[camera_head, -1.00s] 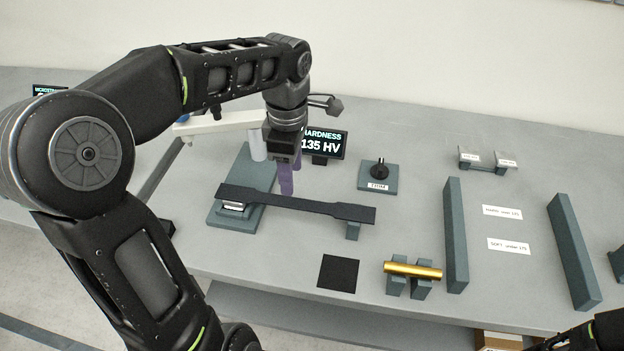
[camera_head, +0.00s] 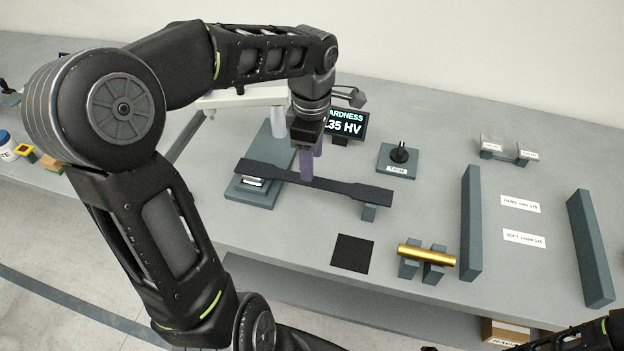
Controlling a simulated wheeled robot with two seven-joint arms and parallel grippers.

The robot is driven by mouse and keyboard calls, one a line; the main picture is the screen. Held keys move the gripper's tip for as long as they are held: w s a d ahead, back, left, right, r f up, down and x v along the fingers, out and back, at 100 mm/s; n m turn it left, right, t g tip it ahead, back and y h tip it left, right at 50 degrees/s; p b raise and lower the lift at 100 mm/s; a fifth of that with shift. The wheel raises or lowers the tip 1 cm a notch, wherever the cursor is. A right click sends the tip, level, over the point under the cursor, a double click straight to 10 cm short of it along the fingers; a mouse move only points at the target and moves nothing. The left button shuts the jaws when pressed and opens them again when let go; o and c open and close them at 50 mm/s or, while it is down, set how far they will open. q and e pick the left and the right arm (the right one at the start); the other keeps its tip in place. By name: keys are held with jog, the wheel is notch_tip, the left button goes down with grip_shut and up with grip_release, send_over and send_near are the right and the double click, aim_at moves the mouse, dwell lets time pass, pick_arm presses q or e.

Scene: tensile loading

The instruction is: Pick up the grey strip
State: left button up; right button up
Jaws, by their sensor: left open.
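The grey strip (camera_head: 340,188) is long, dark and flat with wider ends. My right gripper is not in view; only a bit of my right arm shows at the lower right.
The tester's base (camera_head: 252,192) and a display (camera_head: 345,125) reading about 135 HV stand close by.

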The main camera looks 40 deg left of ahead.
pick_arm(q)
notch_tip(320, 180, down, 5)
jog(key=shift+w+f+p, duration=0.1)
jog(key=shift+p, duration=0.6)
jog(key=shift+c, duration=0.4)
grip_shut()
dwell(0.9)
